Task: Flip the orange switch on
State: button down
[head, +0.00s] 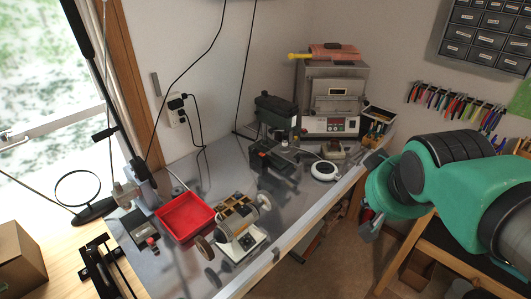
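I cannot make out an orange switch for certain in the head view. A boxy grey machine (333,88) stands at the back right of the workbench, with small red and green spots on its front panel (336,125). A small dark grey box with a red part (151,242) lies at the bench's front left. My green arm comes in from the right. My gripper (370,225) points down, right of the bench edge and apart from everything on it. It is small and partly hidden by the arm, so its opening does not show.
The grey workbench (225,180) carries a red tray (185,216), a machine with wheels (238,215), a dark green machine (275,112) and a round white device (324,171). Pliers (455,103) hang on the right wall. A dark-topped stool or table (460,230) stands below my arm.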

jog(key=w+n+t, duration=0.3)
jog(key=w+t, duration=0.2)
jog(key=w, duration=3.2)
jog(key=w+a+f+n+y, duration=0.3)
jog(key=w+a+f+y, duration=0.15)
jog(key=w+f, duration=0.75)
jog(key=w+a+f+n+g+y+p, duration=0.2)
jog(key=w+a+f+y, duration=0.3)
jog(key=a+f, duration=0.6)
jog(key=shift+w+a+f+n+y, duration=0.15)
jog(key=shift+w+f+n+y, duration=0.05)
jog(key=shift+f+n+y, duration=0.55)
jog(key=shift+f, duration=0.1)
jog(key=shift+w+a, duration=0.15)
